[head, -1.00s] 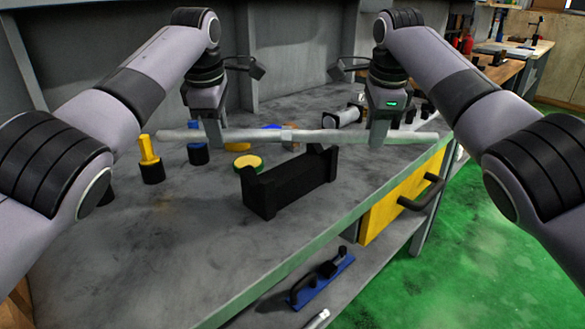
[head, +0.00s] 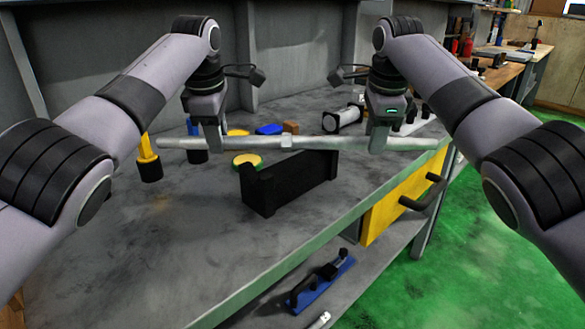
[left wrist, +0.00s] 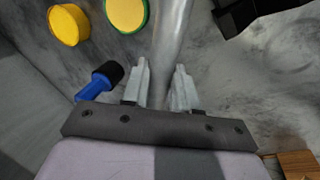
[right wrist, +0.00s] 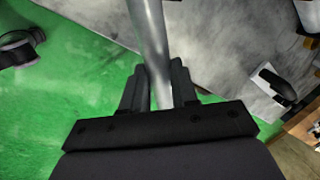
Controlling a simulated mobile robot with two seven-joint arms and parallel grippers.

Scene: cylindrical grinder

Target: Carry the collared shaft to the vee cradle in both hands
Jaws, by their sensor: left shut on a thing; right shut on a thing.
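The collared shaft (head: 310,143) is a long grey bar with a thicker collar (head: 287,141) near its middle. It is held roughly level above the bench. My left gripper (head: 213,138) is shut on its left part, and my right gripper (head: 378,138) is shut on its right part. The shaft also runs between the fingers in the left wrist view (left wrist: 172,35) and the right wrist view (right wrist: 150,35). The black vee cradle (head: 288,185) stands on the bench, nearer than the shaft in the head view. A gap between shaft and cradle is hard to judge.
The grey bench (head: 160,250) has free room left and front of the cradle. A yellow drawer (head: 395,200) with a dark handle projects at the bench's front edge.

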